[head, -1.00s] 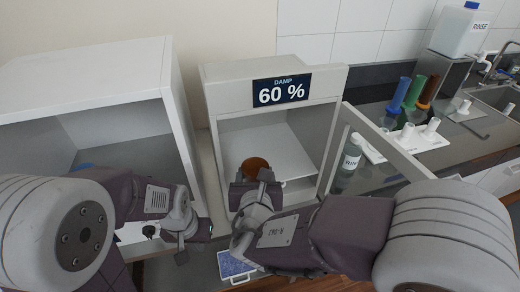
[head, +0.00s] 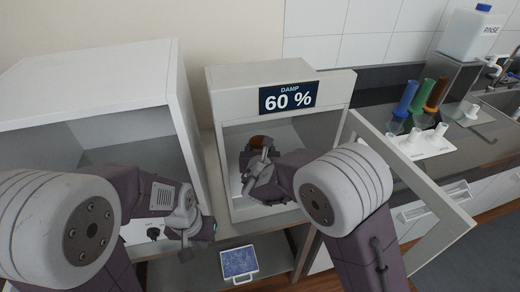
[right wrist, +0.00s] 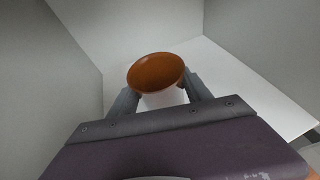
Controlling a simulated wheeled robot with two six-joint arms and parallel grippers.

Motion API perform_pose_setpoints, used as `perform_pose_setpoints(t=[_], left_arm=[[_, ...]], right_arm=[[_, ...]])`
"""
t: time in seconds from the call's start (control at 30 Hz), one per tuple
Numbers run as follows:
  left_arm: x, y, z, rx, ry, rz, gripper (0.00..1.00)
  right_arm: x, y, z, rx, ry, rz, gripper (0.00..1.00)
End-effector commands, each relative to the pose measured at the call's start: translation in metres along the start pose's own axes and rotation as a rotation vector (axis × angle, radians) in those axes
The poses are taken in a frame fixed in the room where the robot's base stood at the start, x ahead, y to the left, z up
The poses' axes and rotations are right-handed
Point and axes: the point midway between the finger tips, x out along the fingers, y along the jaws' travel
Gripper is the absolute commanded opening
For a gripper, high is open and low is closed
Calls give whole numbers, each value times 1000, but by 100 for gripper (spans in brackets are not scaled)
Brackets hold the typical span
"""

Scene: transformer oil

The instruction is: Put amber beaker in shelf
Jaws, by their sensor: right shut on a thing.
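The amber beaker (head: 260,141) is inside the white cabinet (head: 224,150) with the "DAMP 60 %" sign. In the right wrist view the beaker (right wrist: 156,72) shows its orange-brown round opening between the two fingers. My right gripper (head: 257,162) is shut on it and reaches through the open front; the fingers also show in the right wrist view (right wrist: 160,95). A white inner shelf (right wrist: 215,75) lies beside and behind the beaker. I cannot tell whether the beaker touches a surface. My left gripper (head: 196,232) hangs in front of the left cabinet; its fingers are too unclear to judge.
The cabinet's framed door (head: 425,185) stands open to the right. A larger open white box (head: 175,90) stands to the left. A blue-topped tray (head: 239,262) is below.

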Motion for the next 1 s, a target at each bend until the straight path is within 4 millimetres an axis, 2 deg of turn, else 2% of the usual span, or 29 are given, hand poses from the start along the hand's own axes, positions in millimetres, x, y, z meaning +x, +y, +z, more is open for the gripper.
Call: perform_pose_setpoints(t=[0.3,0.33,0.4,0.77,0.87,1.0], left_arm=[[5,0,0,0,0,0,0],[3,0,0,0,0,0,0],[3,0,0,0,0,0,0],[-2,0,0,0,0,0,0],[2,0,0,0,0,0,0],[3,0,0,0,0,0,0]], right_arm=[[1,0,-3,1,-1,0,14],[0,0,-2,1,0,0,66],[0,0,-1,1,0,0,79],[-3,0,2,1,-1,0,79],[-18,1,1,1,-2,2,79],[-50,2,1,1,-3,4,79]])
